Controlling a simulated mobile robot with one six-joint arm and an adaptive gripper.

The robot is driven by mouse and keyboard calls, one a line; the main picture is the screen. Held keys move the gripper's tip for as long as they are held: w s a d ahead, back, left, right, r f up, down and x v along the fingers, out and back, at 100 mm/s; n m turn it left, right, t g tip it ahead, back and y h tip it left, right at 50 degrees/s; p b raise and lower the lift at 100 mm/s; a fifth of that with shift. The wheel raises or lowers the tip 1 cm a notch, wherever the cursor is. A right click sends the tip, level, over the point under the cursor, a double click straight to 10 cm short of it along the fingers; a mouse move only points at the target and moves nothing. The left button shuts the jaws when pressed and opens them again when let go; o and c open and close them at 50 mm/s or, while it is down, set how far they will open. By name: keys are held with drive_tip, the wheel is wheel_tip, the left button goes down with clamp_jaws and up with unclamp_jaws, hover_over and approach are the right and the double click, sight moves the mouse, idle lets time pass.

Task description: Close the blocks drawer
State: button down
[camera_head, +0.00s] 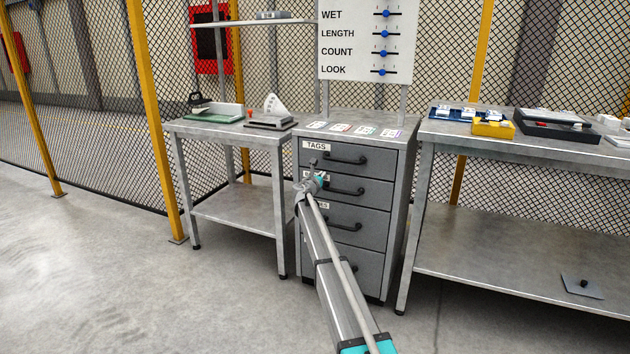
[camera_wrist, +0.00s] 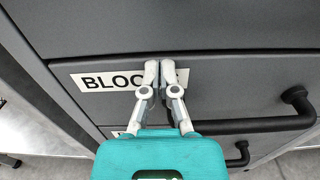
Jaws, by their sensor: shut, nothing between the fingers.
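The grey blocks drawer (camera_head: 372,181) is the second drawer down in the cabinet, below the one labelled TAGS. It looks about flush with the other fronts; I cannot tell a small gap. In the wrist view its front (camera_wrist: 225,90) carries a white BLOCKS label (camera_wrist: 100,80) and a black bar handle (camera_wrist: 255,124). My gripper (camera_wrist: 160,74) is shut and empty. Its fingertips are at the drawer front, over the label's right end and left of the handle; I cannot tell whether they touch. In the head view my gripper (camera_head: 318,178) partly hides the label.
The tags drawer (camera_head: 380,158) above and the lower drawers (camera_head: 370,217) look shut. Cards (camera_head: 340,127) lie on the cabinet top. A small table (camera_head: 185,128) stands left and a long workbench (camera_head: 470,135) with trays stands right. Open floor (camera_head: 110,280) lies at left.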

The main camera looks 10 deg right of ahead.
drive_tip(key=shift+w+d, duration=0.25)
drive_tip(key=shift+w, duration=0.15)
drive_tip(key=shift+w+d+r, duration=0.1)
drive_tip(key=v, duration=1.5)
